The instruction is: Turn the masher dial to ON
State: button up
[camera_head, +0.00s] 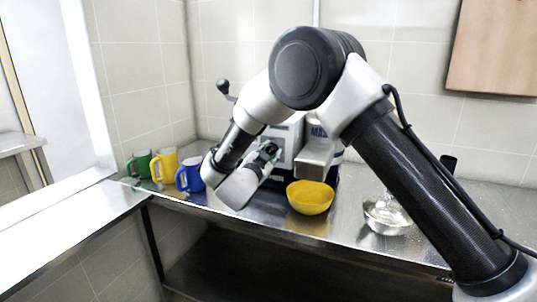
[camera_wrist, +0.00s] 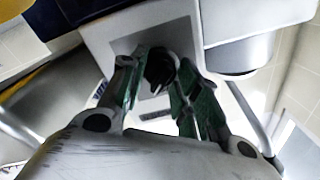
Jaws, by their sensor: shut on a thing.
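The masher (camera_head: 285,140) is a white and dark blue machine standing on the steel counter behind my arm, with part of its "MA" lettering showing. Its dial (camera_wrist: 161,66) is a dark round knob on a grey square panel of the white housing in the wrist view. My gripper (camera_wrist: 163,82) has its green-padded fingers on either side of the dial, shut on it. In the head view my gripper (camera_head: 268,152) is at the masher's front face, and the dial is hidden there. I cannot read any ON or OFF marks.
A yellow bowl (camera_head: 310,197) stands on the counter (camera_head: 350,225) below the masher's head. Green (camera_head: 140,164), yellow (camera_head: 165,165) and blue (camera_head: 189,178) mugs stand at the left. A metal bowl (camera_head: 386,216) of pale contents is at the right. My arm hides much of the masher.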

jog(key=m, duration=0.5)
jog(key=shift+f+h, duration=0.1)
jog(key=shift+h, duration=0.2)
dwell(0.4)
jog(key=o, duration=1)
jog(key=v, duration=1.2)
jog(key=shift+a, duration=0.1)
